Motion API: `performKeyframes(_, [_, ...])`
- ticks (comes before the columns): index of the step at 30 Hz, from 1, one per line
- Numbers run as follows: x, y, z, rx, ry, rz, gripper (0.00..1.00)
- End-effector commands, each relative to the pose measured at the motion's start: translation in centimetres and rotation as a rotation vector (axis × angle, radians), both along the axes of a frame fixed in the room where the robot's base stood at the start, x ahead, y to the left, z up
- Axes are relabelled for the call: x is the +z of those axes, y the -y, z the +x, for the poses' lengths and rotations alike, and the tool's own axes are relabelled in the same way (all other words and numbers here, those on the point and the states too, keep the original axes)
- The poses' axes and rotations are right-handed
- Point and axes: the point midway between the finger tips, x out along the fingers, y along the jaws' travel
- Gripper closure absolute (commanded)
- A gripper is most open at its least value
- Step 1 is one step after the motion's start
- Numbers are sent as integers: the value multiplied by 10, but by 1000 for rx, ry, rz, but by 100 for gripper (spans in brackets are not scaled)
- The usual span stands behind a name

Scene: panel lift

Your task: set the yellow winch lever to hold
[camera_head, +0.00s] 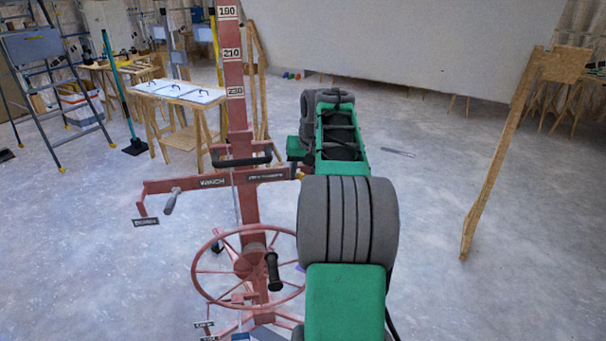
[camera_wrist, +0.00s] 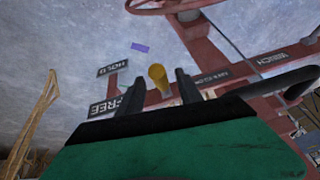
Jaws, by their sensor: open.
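The yellow winch lever (camera_wrist: 157,75) shows in the wrist view as a short rounded grip between the two dark fingers of my gripper (camera_wrist: 161,82). The fingers are open, with visible gaps on both sides of the lever; I cannot tell the depth between them. A HOLD plate (camera_wrist: 113,68) and a FREE plate (camera_wrist: 103,106) are to the left of the lever, outside the left finger.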

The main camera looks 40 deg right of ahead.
Motion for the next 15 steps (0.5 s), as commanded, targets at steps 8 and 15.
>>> performKeyframes(8, [-5,1,2,-1,1,-2,58])
performKeyframes(15, [-5,0,2,-1,1,-2,75])
